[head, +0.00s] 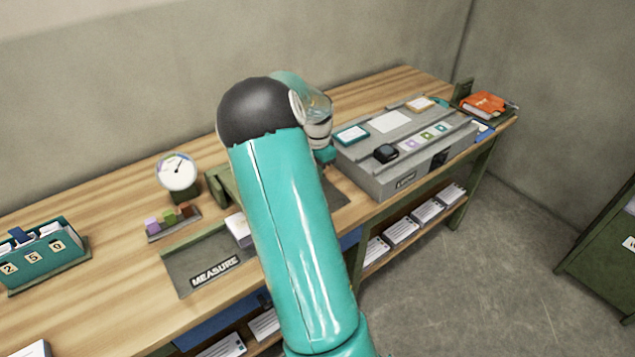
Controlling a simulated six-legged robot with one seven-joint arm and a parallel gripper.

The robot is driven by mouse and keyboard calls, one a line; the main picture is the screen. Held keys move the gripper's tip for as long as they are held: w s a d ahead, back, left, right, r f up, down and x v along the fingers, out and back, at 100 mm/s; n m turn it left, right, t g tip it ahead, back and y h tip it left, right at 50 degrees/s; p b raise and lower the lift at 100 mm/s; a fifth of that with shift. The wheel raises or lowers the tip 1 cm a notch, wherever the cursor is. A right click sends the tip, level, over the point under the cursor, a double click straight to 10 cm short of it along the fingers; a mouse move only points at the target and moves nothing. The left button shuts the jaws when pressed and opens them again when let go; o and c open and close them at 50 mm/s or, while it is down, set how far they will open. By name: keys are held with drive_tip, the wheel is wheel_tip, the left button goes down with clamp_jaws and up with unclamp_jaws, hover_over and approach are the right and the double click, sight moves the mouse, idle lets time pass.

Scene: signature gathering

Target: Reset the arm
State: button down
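My teal arm rises from the bottom middle of the head view to a dark round joint, then bends away to the right over the wooden table (404,82). My gripper (326,155) shows only in part beyond the arm, near the left edge of a grey console (385,190). Its fingers are too small and too covered to tell open from shut. Part of the table behind the arm is hidden.
A dial (177,173), small coloured blocks (170,217), a MEASURE tray (188,262) and a teal card holder (45,258) stand left of the arm. An orange box (483,104) sits at the far right end. A green cabinet (603,250) stands right, beyond open floor.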

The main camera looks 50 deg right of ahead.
wheel_tip(320, 180, up, 4)
drive_tip(key=shift+w+f, duration=0.1)
drive_tip(key=shift+f, duration=0.1)
drive_tip(key=shift+d, duration=0.1)
